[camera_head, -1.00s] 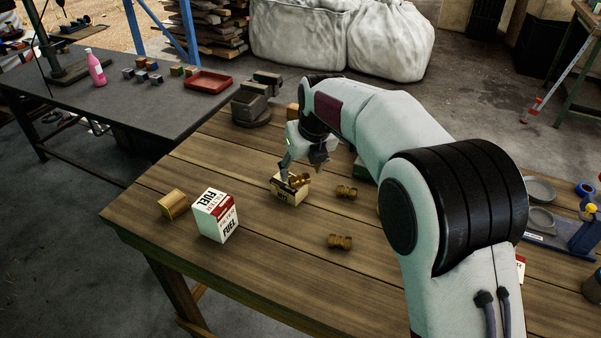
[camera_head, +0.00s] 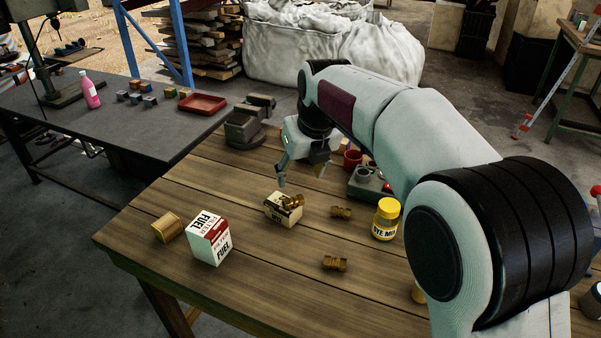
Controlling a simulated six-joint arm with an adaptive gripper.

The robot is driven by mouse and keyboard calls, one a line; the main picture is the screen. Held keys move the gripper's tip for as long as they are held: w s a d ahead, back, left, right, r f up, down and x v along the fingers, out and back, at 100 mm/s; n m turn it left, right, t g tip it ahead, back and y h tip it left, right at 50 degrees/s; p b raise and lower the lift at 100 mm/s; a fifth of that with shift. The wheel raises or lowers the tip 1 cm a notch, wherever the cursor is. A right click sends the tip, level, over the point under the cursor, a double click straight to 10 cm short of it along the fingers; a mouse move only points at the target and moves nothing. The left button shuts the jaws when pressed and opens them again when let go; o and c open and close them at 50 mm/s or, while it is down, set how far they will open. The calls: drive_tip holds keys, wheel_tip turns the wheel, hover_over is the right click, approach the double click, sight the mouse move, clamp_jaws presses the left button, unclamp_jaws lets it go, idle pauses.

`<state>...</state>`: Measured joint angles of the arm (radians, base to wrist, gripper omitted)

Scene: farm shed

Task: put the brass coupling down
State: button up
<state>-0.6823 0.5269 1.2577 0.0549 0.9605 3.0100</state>
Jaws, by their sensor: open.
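One brass coupling (camera_head: 293,202) rests on top of a small cream-and-black box (camera_head: 281,211) on the wooden bench. A third brass coupling (camera_head: 335,263) lies nearer the front. My gripper (camera_head: 301,179) is open and empty, above and behind the box, apart from the coupling on it.
A yellow jar (camera_head: 386,219) stands to the right. A vise (camera_head: 249,122) and a red cup (camera_head: 352,159) are behind. The front bench boards are mostly clear.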

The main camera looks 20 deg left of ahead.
idle(0.6)
drive_tip(key=s+d+r+n, duration=0.3)
drive_tip(key=d+n, duration=0.1)
drive_tip(key=d, duration=0.5)
drive_tip(key=s+d+r+n+t+h, duration=0.1)
drive_tip(key=s+d+r+n, duration=0.25)
drive_tip(key=d, duration=0.45)
drive_tip(key=s+d+r+n, duration=0.2)
drive_tip(key=d+n, duration=0.3)
drive_tip(key=d, duration=0.4)
drive_tip(key=s+d+f+n+h, duration=0.1)
drive_tip(key=s+d+f+n, duration=0.2)
drive_tip(key=s+d+n, duration=0.4)
drive_tip(key=s+d+f+n+t+h, duration=0.1)
drive_tip(key=s+d+f+n, duration=0.3)
drive_tip(key=s+d+n, duration=0.3)
drive_tip(key=s+d, duration=0.3)
drive_tip(key=s, duration=0.3)
drive_tip(key=shift+s, duration=0.25)
drive_tip(key=shift+d+n, duration=0.1)
drive_tip(key=shift+n, duration=0.15)
idle(2.3)
